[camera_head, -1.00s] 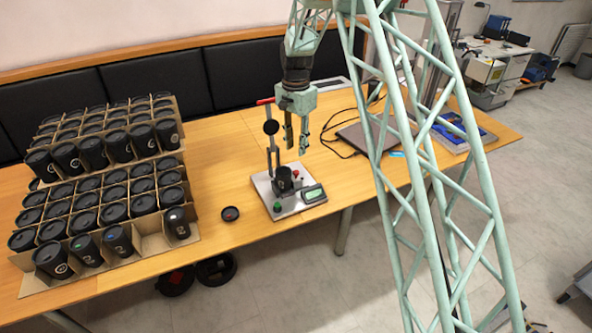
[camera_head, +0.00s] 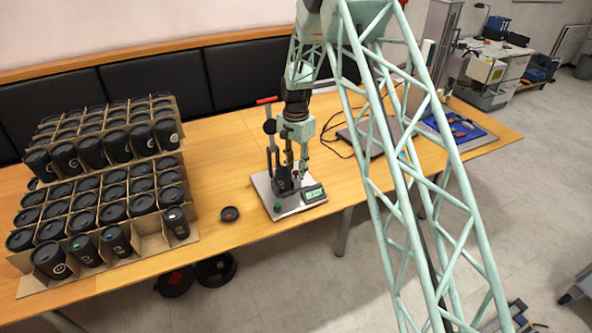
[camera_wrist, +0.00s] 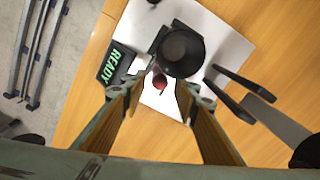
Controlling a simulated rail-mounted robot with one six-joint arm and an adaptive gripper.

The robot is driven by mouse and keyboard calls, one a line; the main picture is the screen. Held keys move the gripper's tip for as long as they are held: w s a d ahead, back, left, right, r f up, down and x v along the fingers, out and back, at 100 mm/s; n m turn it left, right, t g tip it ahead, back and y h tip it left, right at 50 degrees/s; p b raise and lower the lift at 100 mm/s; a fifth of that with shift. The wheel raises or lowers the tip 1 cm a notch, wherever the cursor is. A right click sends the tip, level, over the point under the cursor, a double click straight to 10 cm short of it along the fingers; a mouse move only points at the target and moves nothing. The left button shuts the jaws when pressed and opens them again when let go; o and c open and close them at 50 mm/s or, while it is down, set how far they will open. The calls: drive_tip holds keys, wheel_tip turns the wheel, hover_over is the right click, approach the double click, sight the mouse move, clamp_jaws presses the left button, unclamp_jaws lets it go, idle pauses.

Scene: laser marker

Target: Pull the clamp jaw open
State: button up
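The marking fixture (camera_head: 277,211) is a pale base plate on the wooden table. A black round holder (camera_wrist: 182,50) stands on it, dark inside. A red ball knob (camera_wrist: 159,82) sticks out beside the holder; it seems to belong to the clamp jaw, whose edges are hard to make out. My gripper (camera_wrist: 160,95) is open above the plate, its two fingers apart on either side of the red knob, with no clear contact. In the head view my gripper (camera_head: 297,164) points down at the holder and partly hides it.
A display reading READY (camera_wrist: 115,62) sits beside the holder. An upright lever with a red handle (camera_head: 267,100) rises behind. A black lid (camera_head: 229,214) lies left of the fixture. Cardboard trays of black cups (camera_head: 90,190) fill the left; a laptop (camera_head: 365,138) lies right.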

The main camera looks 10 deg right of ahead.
drive_tip(key=shift+f, duration=0.2)
drive_tip(key=shift+c, duration=0.3)
clamp_jaws()
drive_tip(key=shift+w+d, duration=0.2)
drive_tip(key=shift+d, duration=0.65)
drive_tip(key=shift+o, duration=0.3)
unclamp_jaws()
drive_tip(key=shift+d, duration=0.25)
drive_tip(key=shift+a, duration=0.1)
drive_tip(key=shift+a+r, duration=0.1)
